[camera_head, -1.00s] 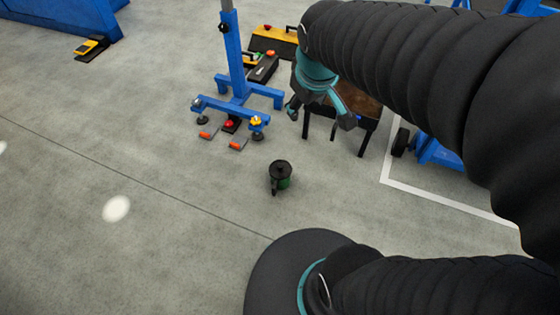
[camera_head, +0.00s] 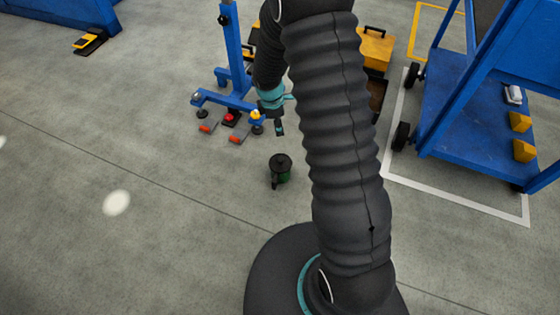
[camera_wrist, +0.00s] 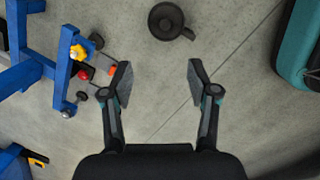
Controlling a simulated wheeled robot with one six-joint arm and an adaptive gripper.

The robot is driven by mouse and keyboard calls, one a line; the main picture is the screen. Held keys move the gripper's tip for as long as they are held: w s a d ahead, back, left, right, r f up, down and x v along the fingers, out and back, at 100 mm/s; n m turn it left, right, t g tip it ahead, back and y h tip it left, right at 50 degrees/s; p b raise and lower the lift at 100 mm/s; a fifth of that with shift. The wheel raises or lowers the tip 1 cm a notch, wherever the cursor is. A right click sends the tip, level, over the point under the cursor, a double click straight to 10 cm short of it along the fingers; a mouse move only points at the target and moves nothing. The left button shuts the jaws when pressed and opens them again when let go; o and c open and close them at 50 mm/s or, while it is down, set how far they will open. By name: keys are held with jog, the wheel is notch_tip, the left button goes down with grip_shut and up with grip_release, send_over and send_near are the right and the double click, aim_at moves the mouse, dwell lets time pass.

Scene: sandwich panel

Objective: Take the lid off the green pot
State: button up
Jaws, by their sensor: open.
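The green pot (camera_head: 284,177) stands upright on the grey floor in the head view. Its black lid (camera_head: 280,161) with a small knob sits on top, and a dark handle points down at its side. In the wrist view the lid (camera_wrist: 164,17) shows from above near the top edge, with the handle to its right; the green body is hidden there. My gripper (camera_head: 280,122) hangs above and beyond the pot in the head view. In the wrist view my gripper (camera_wrist: 161,80) is open and empty, its two fingers apart, with the pot ahead of the fingertips.
A blue wheeled stand (camera_head: 235,98) with orange and red parts is behind the pot, to the left in the wrist view. A blue cart (camera_head: 470,120) stands at the right. A yellow box (camera_head: 377,48) is at the back. The floor around the pot is clear.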

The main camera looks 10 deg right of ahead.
notch_tip(320, 180, down, 10)
jog(key=n, duration=0.3)
send_over(280, 159)
jog(key=shift+g, duration=0.3)
jog(key=f, duration=0.8)
jog(key=shift+s+a+b, duration=0.4)
jog(key=shift+w+d+f, duration=0.15)
jog(key=shift+f, duration=0.8)
jog(key=shift+w+d+f, duration=0.1)
jog(key=shift+f, duration=0.9)
jog(key=shift+w+d+f, duration=0.15)
jog(key=shift+f, duration=0.8)
jog(key=c, duration=1.1)
